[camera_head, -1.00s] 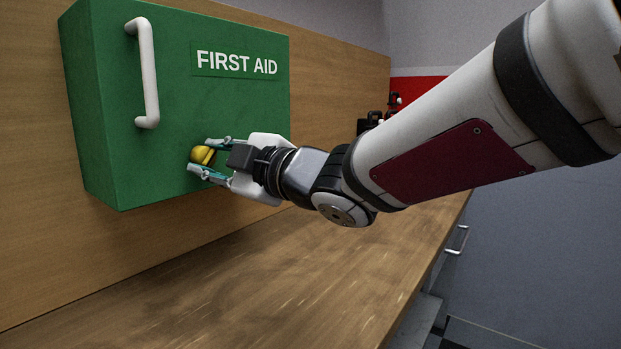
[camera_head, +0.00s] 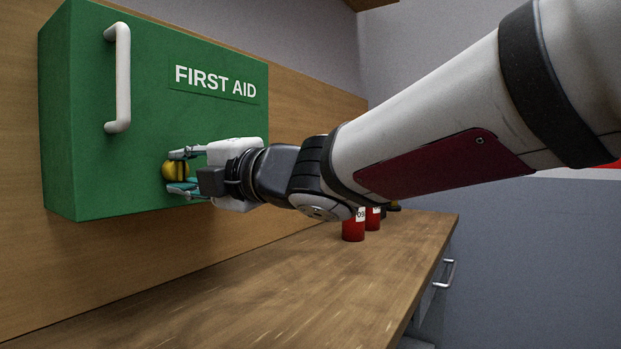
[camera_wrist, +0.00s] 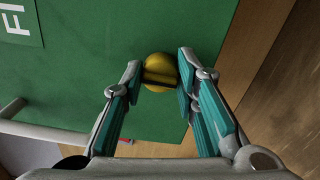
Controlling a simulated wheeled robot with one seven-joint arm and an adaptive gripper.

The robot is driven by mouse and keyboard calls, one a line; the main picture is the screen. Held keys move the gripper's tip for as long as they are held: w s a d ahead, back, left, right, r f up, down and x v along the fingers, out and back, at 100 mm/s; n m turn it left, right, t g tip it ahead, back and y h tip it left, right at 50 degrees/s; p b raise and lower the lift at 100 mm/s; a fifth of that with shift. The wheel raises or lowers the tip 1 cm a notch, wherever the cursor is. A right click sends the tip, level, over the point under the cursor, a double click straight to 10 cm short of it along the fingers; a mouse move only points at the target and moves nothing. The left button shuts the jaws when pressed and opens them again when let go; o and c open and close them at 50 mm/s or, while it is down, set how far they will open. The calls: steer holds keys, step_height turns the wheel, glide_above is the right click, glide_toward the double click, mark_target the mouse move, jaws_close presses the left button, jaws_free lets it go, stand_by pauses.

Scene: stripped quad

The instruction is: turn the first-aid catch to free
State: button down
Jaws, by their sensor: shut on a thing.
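The green first-aid cabinet (camera_head: 95,120) hangs on the wood-panelled wall, with "FIRST AID" lettering on its front. The catch (camera_head: 171,170) is a round yellow knob low on the cabinet front. My gripper (camera_head: 183,171) is shut on it, one finger above and one below in the head view. In the wrist view the yellow catch (camera_wrist: 160,66) sits between my fingertips (camera_wrist: 161,77), with a raised bar across it and a dark band beside the bar. The fingers partly cover the catch, and no free or locked mark shows.
A white handle (camera_head: 119,80) stands out from the cabinet front, upper left of the catch. A wooden counter (camera_head: 230,290) runs below, largely clear. Two red cylinders (camera_head: 353,226) stand on it behind my arm. A drawer handle (camera_head: 447,273) shows at the counter's right side.

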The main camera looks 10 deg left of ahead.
steer(key=shift+f, duration=0.1)
stand_by(0.4)
steer(key=c, duration=1.2)
jaws_free()
steer(key=shift+c, duration=0.2)
steer(key=shift+d, duration=0.1)
steer(key=shift+s+d, duration=0.1)
steer(key=shift+d, duration=0.15)
steer(key=v, duration=1.1)
steer(key=shift+d, duration=0.15)
